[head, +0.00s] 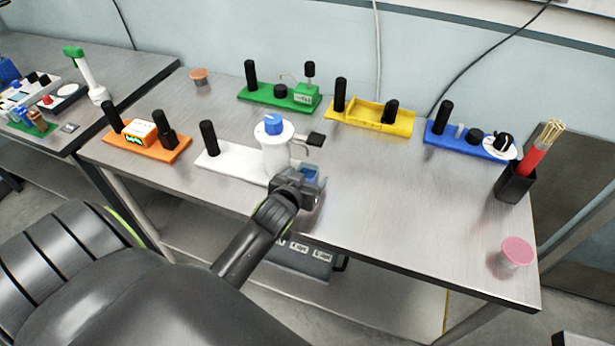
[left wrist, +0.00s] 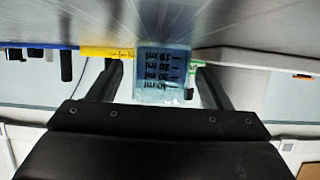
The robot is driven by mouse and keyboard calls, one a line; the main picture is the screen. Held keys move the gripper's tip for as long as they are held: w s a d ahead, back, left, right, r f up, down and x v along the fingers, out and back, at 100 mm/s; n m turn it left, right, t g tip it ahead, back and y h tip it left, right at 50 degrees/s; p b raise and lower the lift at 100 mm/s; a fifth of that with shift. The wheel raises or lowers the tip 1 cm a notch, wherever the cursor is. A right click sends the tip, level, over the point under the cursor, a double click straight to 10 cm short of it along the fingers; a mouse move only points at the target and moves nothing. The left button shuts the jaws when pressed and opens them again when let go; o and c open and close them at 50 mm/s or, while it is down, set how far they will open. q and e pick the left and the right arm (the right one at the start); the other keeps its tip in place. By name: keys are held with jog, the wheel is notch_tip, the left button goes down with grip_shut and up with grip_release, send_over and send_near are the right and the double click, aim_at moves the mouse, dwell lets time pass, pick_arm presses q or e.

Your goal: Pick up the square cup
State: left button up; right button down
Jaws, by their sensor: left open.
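The square cup (head: 310,171) is a small see-through blue cup on the steel table, at the right end of the white module, beside its dispenser. In the left wrist view the cup (left wrist: 164,75) shows dark volume marks, upside down in the picture. My left gripper (head: 303,183) is at the near side of the cup and partly hides it. In the left wrist view its fingers stand open, one on each side of the cup, with the cup between them. I cannot tell whether either finger touches it. My right gripper is not in view.
The white module (head: 232,164) carries a blue-topped dispenser (head: 275,145) and a black post. Orange (head: 148,145), green (head: 270,97), yellow (head: 370,120) and blue (head: 455,140) modules stand around. A black holder (head: 514,184) and pink lid (head: 516,250) are at right. Centre-right table is clear.

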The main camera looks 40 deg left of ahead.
pick_arm(q)
jog(key=c, duration=1)
jog(key=shift+c, duration=0.2)
